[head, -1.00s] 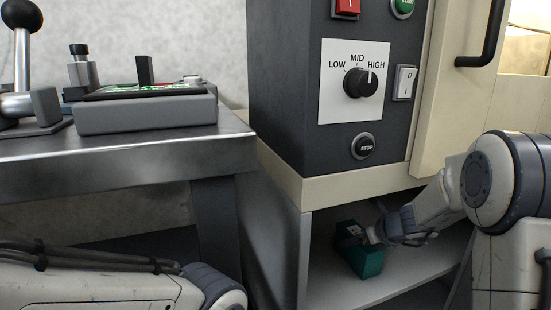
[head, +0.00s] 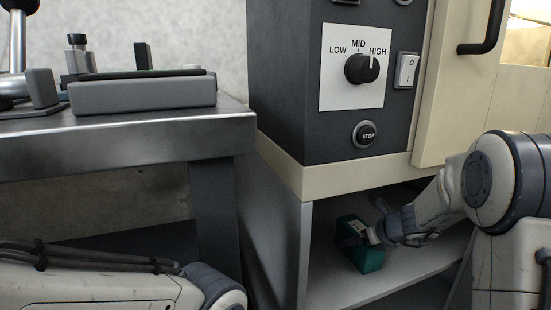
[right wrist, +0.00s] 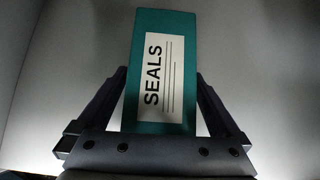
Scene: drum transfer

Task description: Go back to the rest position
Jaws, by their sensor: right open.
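A teal box (head: 370,258) with a white label stands on the shelf in the open lower bay of the machine. In the right wrist view the box (right wrist: 160,118) is labelled "SEALS". My right gripper (right wrist: 160,80) is open, with one finger on each side of the box and gaps visible beside it. In the head view my right gripper (head: 366,225) reaches into the bay from the right at the box. My left arm shows at the bottom left, but its gripper is out of the picture.
The machine (head: 300,80) has a LOW-MID-HIGH knob (head: 362,69), a STOP button (head: 365,134), a rocker switch (head: 407,70) and a black door handle (head: 483,30). The bay's shelf (head: 325,280) is otherwise bare. A metal table (head: 120,140) stands at left, carrying a grey control box (head: 145,95).

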